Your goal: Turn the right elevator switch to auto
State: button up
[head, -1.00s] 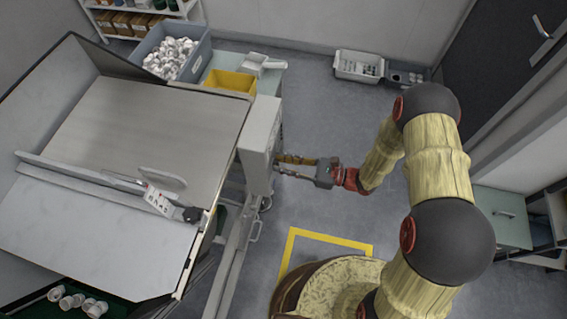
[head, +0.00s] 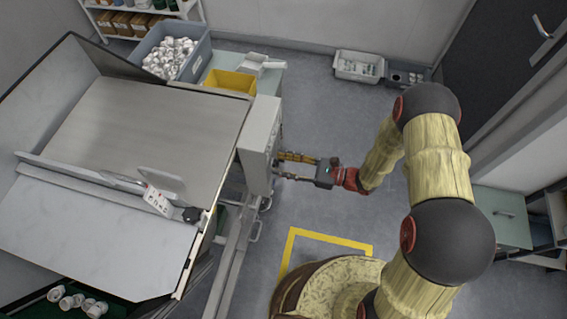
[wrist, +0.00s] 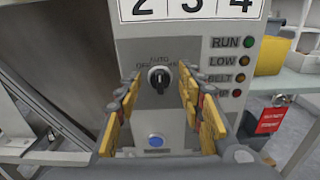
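The elevator switch (wrist: 158,77) is a black rotary knob on a grey control box, centred in the wrist view. Lettering around it includes "OFF" and "AUTO". Its pointer looks roughly upright toward "AUTO", but the exact setting is too small to tell. The control box (head: 259,135) shows in the head view at the edge of the large metal machine; the switch is hidden there. My gripper (head: 282,166) points at the box face. In the wrist view my gripper (wrist: 160,98) has its yellow-padded fingers apart, one on each side of the knob, with nothing held.
A blue button (wrist: 155,141) sits below the knob. Indicator lights (wrist: 244,67) labelled RUN, LOW and BELT line the right side. A yellow bin (head: 230,82) and a bin of white caps (head: 172,58) stand behind the box. Floor around my gripper is clear.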

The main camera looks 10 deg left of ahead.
jog(key=shift+d, duration=0.15)
jog(key=d, duration=1.1)
jog(key=shift+s+d, duration=0.35)
jog(key=shift+s, duration=0.1)
jog(key=shift+f, duration=0.15)
jog(key=s+f+n+g+h, duration=0.2)
jog(key=s+f+n+g, duration=0.15)
jog(key=s, duration=0.45)
jog(key=s+d+r+n+g+h, duration=0.3)
jog(key=s+d+r+n+h, duration=0.2)
jog(key=d+r+n+h, duration=0.15)
jog(key=d+r+n+t+h, duration=0.2)
jog(key=r+n+t+h, duration=0.1)
jog(key=r, duration=0.6)
jog(key=d+r+n+t+h, duration=0.3)
jog(key=r+t, duration=0.1)
jog(key=r, duration=0.6)
jog(key=d+r+n+t+h, duration=0.2)
jog(key=d+r+t+h, duration=0.1)
jog(key=r, duration=0.7)
jog(key=shift+s+d+r+n+t, duration=0.15)
jog(key=shift+s+r+n+t, duration=0.05)
jog(key=shift+n+t, duration=0.25)
